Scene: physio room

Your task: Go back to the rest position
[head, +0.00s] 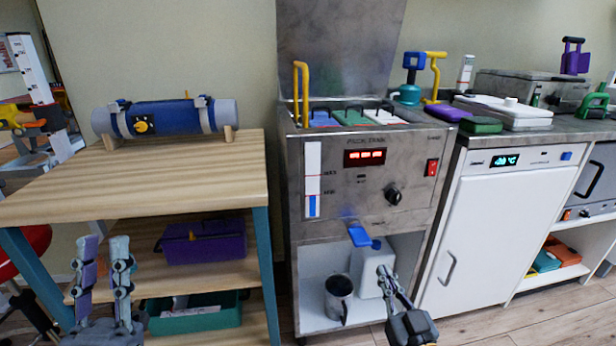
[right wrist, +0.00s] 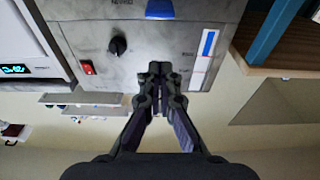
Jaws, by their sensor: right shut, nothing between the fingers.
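My left gripper (head: 104,272) is at the lower left of the head view, upright in front of the wooden table. Its two fingers stand apart with nothing between them. My right gripper (head: 384,272) is low in front of the steel machine (head: 330,215), by the open compartment under its panel. In the right wrist view my right gripper (right wrist: 158,70) has its fingertips together, with nothing held. The machine's front panel shows behind it there, upside down.
A wooden table (head: 60,205) at left bears a blue cylinder (head: 165,118); a purple box (head: 203,242) and green bin (head: 200,315) sit below. A white jug (head: 365,275) and metal mug (head: 338,298) stand in the machine's compartment. A white cabinet (head: 500,220) stands right of the machine.

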